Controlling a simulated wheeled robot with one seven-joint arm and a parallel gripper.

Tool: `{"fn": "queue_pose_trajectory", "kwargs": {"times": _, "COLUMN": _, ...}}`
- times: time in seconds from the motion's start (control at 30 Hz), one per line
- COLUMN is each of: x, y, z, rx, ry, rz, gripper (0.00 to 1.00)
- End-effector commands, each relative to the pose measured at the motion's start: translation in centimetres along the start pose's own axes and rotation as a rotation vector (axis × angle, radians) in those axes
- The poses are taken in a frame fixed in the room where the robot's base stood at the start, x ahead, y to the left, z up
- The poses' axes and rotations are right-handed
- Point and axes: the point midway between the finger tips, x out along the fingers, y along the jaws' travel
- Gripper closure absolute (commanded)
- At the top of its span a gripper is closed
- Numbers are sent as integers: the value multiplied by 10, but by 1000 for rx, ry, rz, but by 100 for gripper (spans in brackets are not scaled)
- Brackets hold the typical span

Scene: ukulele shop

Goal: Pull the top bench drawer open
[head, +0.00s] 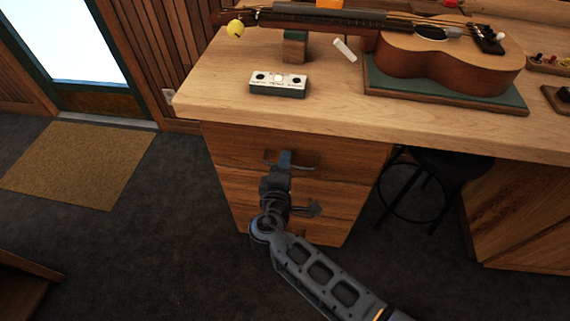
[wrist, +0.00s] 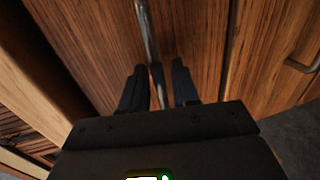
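The top bench drawer (head: 235,147) is a brown wood front just under the bench top, and it looks shut. Its metal bar handle (wrist: 148,35) runs down the wrist view; in the head view my gripper partly hides it. My gripper (head: 284,162) is at the handle. In the wrist view my gripper (wrist: 158,72) is open, with one dark finger on each side of the bar. Gaps show between bar and fingers, so it is not clamped.
More drawers sit below, one with a handle (wrist: 302,66). The bench top (head: 215,85) holds a ukulele (head: 450,55) on a green mat (head: 440,90) and a small control box (head: 278,85). A black stool (head: 445,165) stands right.

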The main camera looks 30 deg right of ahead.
Motion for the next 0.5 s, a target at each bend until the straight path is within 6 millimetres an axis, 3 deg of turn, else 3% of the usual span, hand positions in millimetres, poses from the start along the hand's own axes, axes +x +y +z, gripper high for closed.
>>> {"fn": "queue_pose_trajectory", "kwargs": {"times": 0.07, "x": 0, "y": 0, "z": 0, "rx": 0, "ry": 0, "rz": 0, "gripper": 72}}
{"fn": "queue_pose_trajectory", "kwargs": {"times": 0.37, "x": 0, "y": 0, "z": 0, "rx": 0, "ry": 0, "rz": 0, "gripper": 100}}
{"fn": "queue_pose_trajectory", "kwargs": {"times": 0.5, "x": 0, "y": 0, "z": 0, "rx": 0, "ry": 0, "rz": 0, "gripper": 100}}
